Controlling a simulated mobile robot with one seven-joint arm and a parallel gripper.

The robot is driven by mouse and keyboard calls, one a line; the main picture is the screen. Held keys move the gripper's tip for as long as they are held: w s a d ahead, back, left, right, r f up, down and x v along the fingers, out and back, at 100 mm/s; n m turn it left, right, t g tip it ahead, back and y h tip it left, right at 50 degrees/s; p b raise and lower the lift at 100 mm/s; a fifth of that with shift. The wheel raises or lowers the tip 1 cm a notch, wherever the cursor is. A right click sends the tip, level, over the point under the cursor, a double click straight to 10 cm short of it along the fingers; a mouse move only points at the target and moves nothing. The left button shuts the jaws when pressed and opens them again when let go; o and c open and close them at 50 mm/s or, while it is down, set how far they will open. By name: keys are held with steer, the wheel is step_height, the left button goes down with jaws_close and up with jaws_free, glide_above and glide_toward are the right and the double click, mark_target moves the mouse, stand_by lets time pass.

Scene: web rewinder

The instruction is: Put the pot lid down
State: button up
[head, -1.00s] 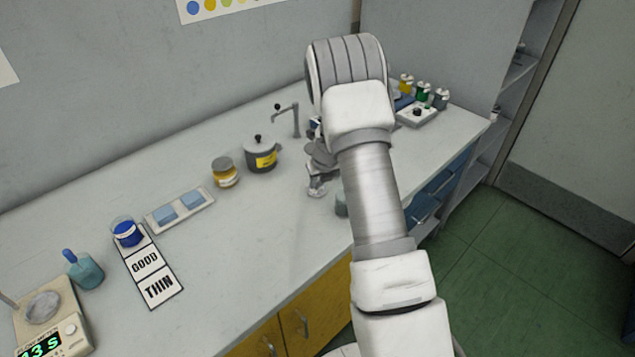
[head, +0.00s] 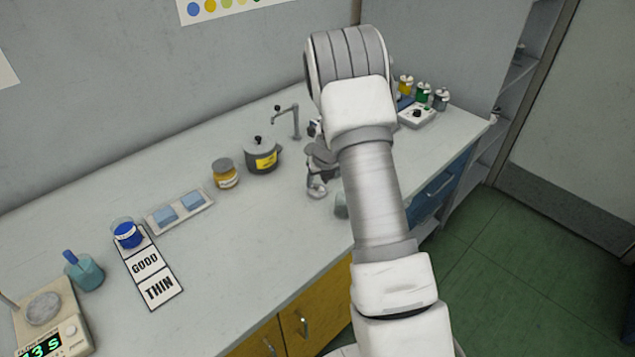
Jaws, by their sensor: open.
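The grey pot (head: 262,160) with a yellow label stands on the counter, left of my arm. Its lid (head: 258,144), with a dark knob, sits on top of the pot. My gripper (head: 317,189) is to the right of the pot, low over the counter and apart from the lid. It is open, and I see nothing between its fingers. My arm hides part of the gripper and the counter behind it.
An amber jar (head: 225,174) stands just left of the pot, and a small tap (head: 290,120) rises behind it. A teal cup (head: 341,205) is close to my gripper. A tray with blue pads (head: 180,210) lies farther left. The front middle counter is clear.

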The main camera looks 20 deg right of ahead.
steer(key=s+a+r+n+y, duration=0.1)
steer(key=s+a+r+n, duration=0.4)
steer(key=r, duration=0.4)
steer(key=s+a+r+n+p, duration=0.1)
steer(key=s+a+r+n, duration=0.1)
steer(key=s+r+n, duration=0.65)
steer(key=s+a+r+n+y, duration=0.1)
steer(key=s+a+r+n, duration=0.35)
steer(key=r, duration=0.55)
steer(key=s+r+n+h, duration=0.1)
steer(key=s+r+n, duration=0.1)
steer(key=s+n, duration=0.7)
steer(key=s+a+r+n+t+h, duration=0.1)
steer(key=s+r+n, duration=0.1)
steer(key=s+n, duration=0.7)
